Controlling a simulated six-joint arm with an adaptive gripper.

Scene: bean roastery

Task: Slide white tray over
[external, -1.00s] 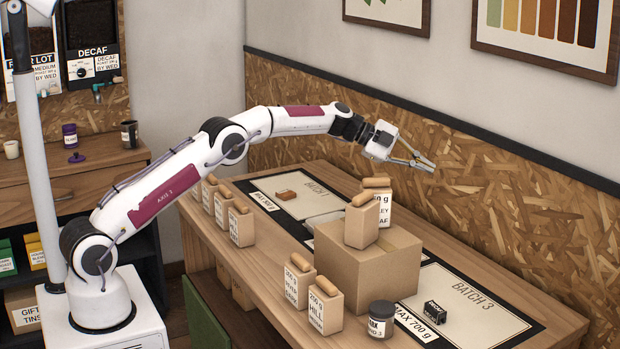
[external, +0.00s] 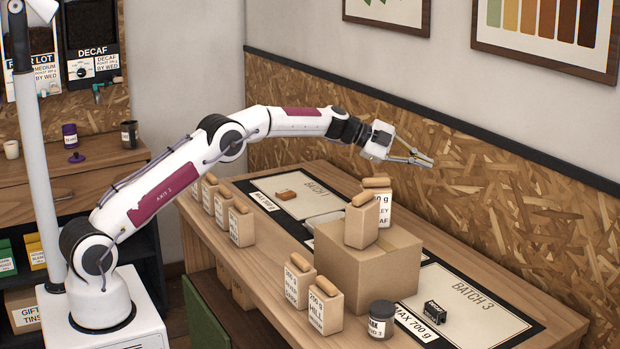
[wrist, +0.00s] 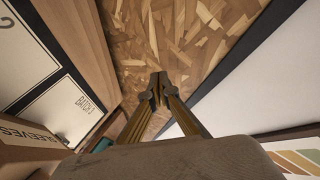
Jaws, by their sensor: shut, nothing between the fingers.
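My gripper (external: 430,163) is shut and empty, held in the air above and behind the box, close to the chipboard wall panel. In the wrist view my gripper (wrist: 158,90) has its fingertips together with the chipboard behind them. Pale mat panels lie on the table: the Batch 1 panel (external: 318,203) on the far left and the Batch 3 panel (external: 475,318) on the near right.
Paper bags stand on the box, one (external: 361,226) at its front, another (external: 384,205) behind it. More bags (external: 325,308) and a dark jar (external: 381,320) line the front edge. A small block (external: 286,194) and a black item (external: 432,312) lie on the panels.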

